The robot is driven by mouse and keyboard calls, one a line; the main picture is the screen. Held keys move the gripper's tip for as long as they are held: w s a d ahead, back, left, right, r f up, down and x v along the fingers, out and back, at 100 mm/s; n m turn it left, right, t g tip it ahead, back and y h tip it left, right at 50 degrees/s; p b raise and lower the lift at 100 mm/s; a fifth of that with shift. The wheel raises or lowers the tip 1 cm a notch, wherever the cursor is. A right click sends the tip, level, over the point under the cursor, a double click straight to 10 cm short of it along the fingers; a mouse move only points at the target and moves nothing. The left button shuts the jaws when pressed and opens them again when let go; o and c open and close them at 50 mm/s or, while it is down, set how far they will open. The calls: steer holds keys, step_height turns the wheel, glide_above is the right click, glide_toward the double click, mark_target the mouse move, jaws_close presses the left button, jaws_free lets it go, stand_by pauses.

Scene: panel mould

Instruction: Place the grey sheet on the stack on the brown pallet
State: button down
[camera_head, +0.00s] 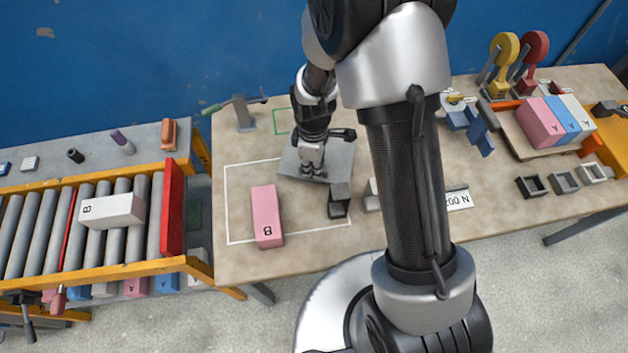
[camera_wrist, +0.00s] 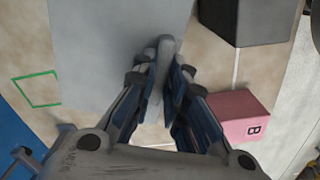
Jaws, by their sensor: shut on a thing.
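The grey sheet (camera_head: 340,162) is a thin flat plate above or on the left part of the table; I cannot tell whether it is lifted. It also fills the upper left of the wrist view (camera_wrist: 100,50). My gripper (camera_head: 312,174) is shut on the sheet near its front edge, with the fingertips close together in the wrist view (camera_wrist: 163,65). The brown pallet (camera_head: 509,128) is on the right of the table, carrying a stack of pink (camera_head: 540,122), blue and white blocks side by side. My gripper is well to the left of it.
A pink block (camera_head: 267,215) and a dark block (camera_head: 339,201) are close in front of the sheet. My arm crosses the middle of the table. Yellow and red clamps (camera_head: 503,50) stand behind the pallet. A roller conveyor (camera_head: 90,235) with a white block is at left.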

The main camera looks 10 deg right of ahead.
steer(key=shift+f+b, duration=0.75)
steer(key=shift+f, duration=2.6)
steer(key=shift+f, duration=0.2)
steer(key=c, duration=1.6)
jaws_free()
steer(key=shift+r, duration=0.15)
